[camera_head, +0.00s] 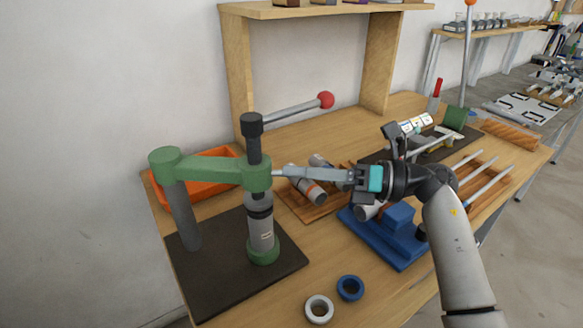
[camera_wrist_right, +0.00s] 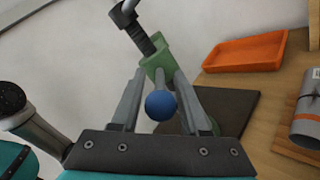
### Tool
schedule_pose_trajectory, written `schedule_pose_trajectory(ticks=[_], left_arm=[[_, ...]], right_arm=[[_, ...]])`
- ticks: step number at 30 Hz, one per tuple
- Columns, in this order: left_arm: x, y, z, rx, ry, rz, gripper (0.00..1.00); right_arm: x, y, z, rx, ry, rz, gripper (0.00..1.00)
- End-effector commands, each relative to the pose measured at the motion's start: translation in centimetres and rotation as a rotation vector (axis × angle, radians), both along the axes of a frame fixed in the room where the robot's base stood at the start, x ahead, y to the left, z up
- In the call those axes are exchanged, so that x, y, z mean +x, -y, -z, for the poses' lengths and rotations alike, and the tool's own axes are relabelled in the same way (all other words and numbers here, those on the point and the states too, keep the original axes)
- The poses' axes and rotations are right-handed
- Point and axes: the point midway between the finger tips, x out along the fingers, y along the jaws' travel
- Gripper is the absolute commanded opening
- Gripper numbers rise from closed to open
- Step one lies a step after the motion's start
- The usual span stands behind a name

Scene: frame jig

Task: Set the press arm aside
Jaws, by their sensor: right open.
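The press has a green arm (camera_head: 211,169) running from a grey post (camera_head: 184,215) to a green head with a black-capped spindle (camera_head: 252,126). A lever with a red knob (camera_head: 326,100) extends from its top. Below the head, a grey cylinder (camera_head: 261,233) stands in a green ring on a dark base plate (camera_head: 215,280). My right gripper (camera_head: 277,172) is open, its fingertips close to the right side of the head; contact is unclear. In the right wrist view, a blue ball (camera_wrist_right: 160,105) shows between the fingers (camera_wrist_right: 160,82), with the green head (camera_wrist_right: 156,62) beyond. My left gripper is not visible.
An orange tray (camera_head: 197,192) lies behind the press. A wooden rack with grey cylinders (camera_head: 306,190) and a blue fixture (camera_head: 397,240) are to the right. A grey ring (camera_head: 319,309) and a blue ring (camera_head: 350,288) lie at the front. A wooden shelf frame (camera_head: 238,80) stands behind.

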Motion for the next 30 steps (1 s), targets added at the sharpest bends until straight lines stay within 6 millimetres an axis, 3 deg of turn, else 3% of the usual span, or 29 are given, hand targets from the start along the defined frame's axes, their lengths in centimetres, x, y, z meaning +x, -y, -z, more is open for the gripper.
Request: schedule_pose_trajectory(ticks=[6, 15, 27, 30], left_arm=[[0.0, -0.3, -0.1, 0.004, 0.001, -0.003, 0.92], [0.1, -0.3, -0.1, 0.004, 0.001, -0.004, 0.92], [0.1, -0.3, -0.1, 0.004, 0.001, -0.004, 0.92], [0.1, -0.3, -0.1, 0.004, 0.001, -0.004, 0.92]], right_arm=[[0.2, -1.7, 0.0, 0.001, -0.001, 0.001, 0.45], [0.2, -1.8, 0.0, 0.000, 0.000, 0.000, 0.45], [0.2, -1.8, 0.0, 0.000, 0.000, 0.000, 0.00], [0.2, -1.8, 0.0, 0.000, 0.000, 0.000, 0.00]])
